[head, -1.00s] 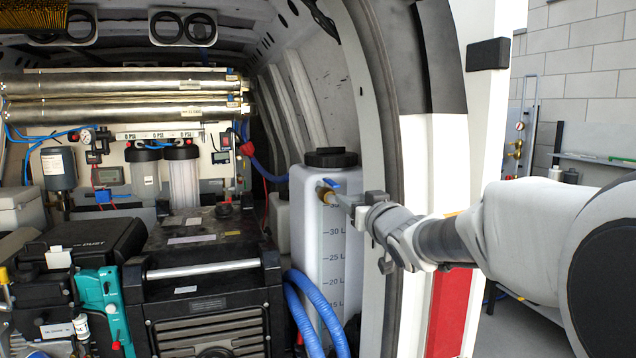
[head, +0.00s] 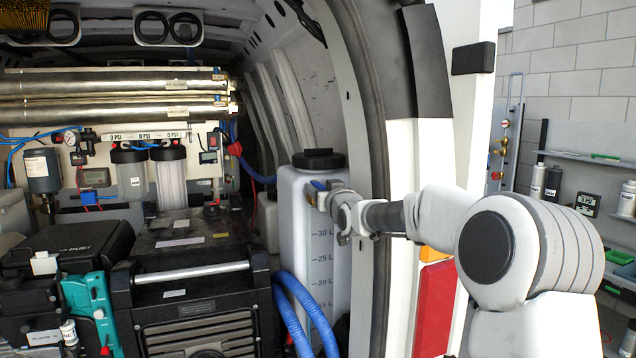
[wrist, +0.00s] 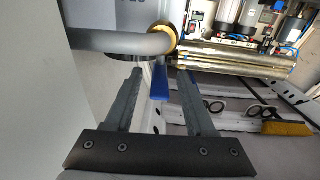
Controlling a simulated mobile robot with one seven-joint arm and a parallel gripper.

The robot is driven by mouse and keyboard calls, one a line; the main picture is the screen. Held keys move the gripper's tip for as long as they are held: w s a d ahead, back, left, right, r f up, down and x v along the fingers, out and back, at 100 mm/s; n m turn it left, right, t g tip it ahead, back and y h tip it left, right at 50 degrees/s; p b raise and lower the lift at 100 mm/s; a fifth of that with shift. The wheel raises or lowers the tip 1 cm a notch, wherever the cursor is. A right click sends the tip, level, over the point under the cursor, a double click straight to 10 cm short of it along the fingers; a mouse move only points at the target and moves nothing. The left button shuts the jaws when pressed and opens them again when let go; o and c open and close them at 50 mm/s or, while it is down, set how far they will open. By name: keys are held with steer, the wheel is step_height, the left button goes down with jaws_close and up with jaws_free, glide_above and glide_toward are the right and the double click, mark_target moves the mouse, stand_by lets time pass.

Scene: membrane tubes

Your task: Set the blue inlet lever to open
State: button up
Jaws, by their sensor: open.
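The blue inlet lever (head: 319,185) sits on a brass valve (head: 310,196) at the upper front of the white tank (head: 296,232). My gripper (head: 323,195) is right at the valve in the head view and partly covers it. In the wrist view the blue lever (wrist: 160,86) lies between the two spread fingers of my gripper (wrist: 160,73), with a gap showing on both sides. The brass valve ring (wrist: 164,38) is just beyond the fingertips, at the end of a grey pipe (wrist: 115,39). The gripper is open and holds nothing.
The van's door pillar (head: 372,130) stands close to the right of the tank, beside my arm. Blue hoses (head: 300,315) run below the tank's left side. A black case (head: 200,290) stands to the left. A shelf (head: 580,155) is on the far right wall.

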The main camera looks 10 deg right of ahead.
steer(key=shift+w+a+p, duration=0.2)
steer(key=shift+w+p, duration=0.15)
steer(key=shift+w, duration=1)
jaws_close()
stand_by(0.5)
